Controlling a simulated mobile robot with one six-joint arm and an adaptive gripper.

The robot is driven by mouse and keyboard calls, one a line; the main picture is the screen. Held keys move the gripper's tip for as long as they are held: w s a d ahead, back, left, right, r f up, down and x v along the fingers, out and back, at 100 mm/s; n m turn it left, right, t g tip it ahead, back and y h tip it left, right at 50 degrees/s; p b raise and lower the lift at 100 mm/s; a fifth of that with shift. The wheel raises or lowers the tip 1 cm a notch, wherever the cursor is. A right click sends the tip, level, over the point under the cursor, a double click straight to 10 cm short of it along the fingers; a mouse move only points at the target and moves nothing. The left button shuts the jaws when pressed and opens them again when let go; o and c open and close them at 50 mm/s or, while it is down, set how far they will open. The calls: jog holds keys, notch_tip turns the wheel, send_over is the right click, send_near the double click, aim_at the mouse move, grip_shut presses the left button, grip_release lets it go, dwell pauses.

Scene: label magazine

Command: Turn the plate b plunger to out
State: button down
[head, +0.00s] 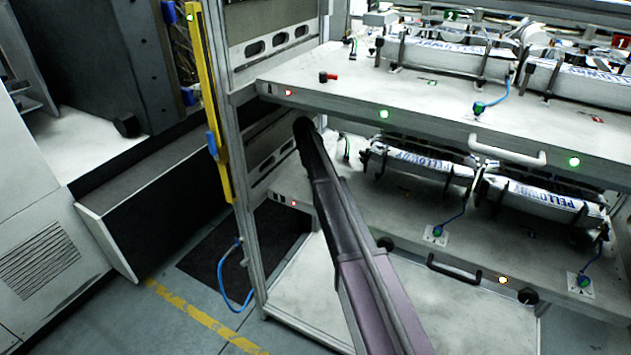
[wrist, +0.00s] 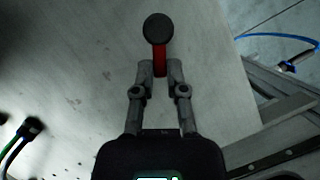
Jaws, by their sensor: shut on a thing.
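The plunger shows in the wrist view as a round black knob (wrist: 158,27) with a red lever (wrist: 159,56) pointing down toward me. My gripper (wrist: 160,72) has its two fingertips on either side of the lower end of the red lever, shut on it. In the head view my arm reaches over the lower plate (head: 400,215), and this plunger and my fingertips are hidden there. A similar plunger with a red lever (head: 328,77) stands on the upper plate (head: 350,92), its lever pointing right.
Label units (head: 440,165) sit on the lower plate, right of my arm. A frame post (head: 245,190) with a yellow strip (head: 208,100) stands left. A blue hose (head: 233,290) hangs at the post. In the wrist view, a cable plug (wrist: 30,128) is at left.

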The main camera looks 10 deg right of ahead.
jog(key=c, duration=0.7)
grip_release()
jog(key=shift+d+m, duration=0.1)
jog(key=shift+m, duration=0.2)
